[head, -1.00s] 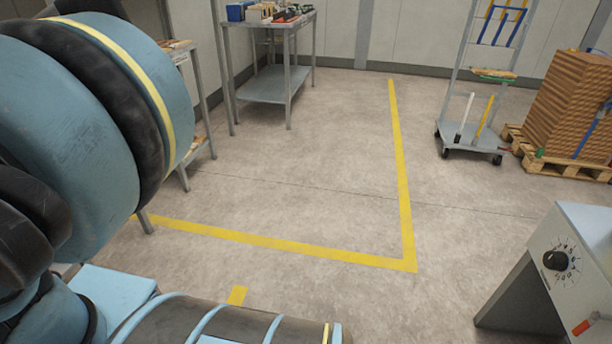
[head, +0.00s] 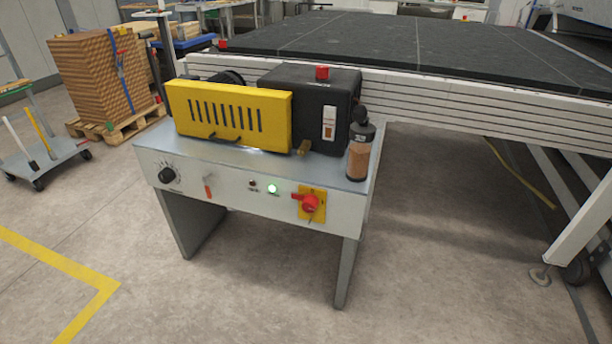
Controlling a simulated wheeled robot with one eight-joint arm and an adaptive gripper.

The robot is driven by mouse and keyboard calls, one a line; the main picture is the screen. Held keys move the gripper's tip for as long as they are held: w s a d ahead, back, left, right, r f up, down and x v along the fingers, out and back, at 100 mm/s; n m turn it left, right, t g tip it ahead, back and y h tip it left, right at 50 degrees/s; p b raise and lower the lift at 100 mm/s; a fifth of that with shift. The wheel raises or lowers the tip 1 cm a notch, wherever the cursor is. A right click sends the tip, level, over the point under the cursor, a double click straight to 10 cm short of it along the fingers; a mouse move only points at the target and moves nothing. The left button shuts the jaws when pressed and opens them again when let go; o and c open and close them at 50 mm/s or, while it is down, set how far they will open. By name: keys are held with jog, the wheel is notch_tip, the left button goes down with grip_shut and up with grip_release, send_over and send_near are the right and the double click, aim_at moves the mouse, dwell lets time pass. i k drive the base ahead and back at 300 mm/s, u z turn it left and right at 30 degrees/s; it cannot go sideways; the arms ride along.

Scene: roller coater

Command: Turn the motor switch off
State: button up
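A coater unit on a grey metal stand (head: 250,205) stands mid-picture in the head view. Its front panel carries a red rotary switch (head: 310,203) on a yellow plate (head: 319,216) at the right. A small red lever (head: 208,187) sits further left, beside a black dial knob (head: 167,175). Between lever and rotary switch are a dark red lamp (head: 252,183) and a lit green lamp (head: 272,189). I cannot read which control is labelled motor. My gripper is not in view, and nothing touches the controls.
A yellow guard (head: 228,115), a black housing (head: 311,100) with a red button (head: 322,72) and a bottle (head: 360,152) stand on top. A long black-topped table (head: 430,50) extends behind. A cart (head: 45,165) stands left. The floor in front is clear.

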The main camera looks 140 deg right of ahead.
aim_at(311, 201)
jog(key=z, duration=3.65)
jog(key=k, duration=0.8)
jog(key=z, duration=1.15)
jog(key=i, duration=1)
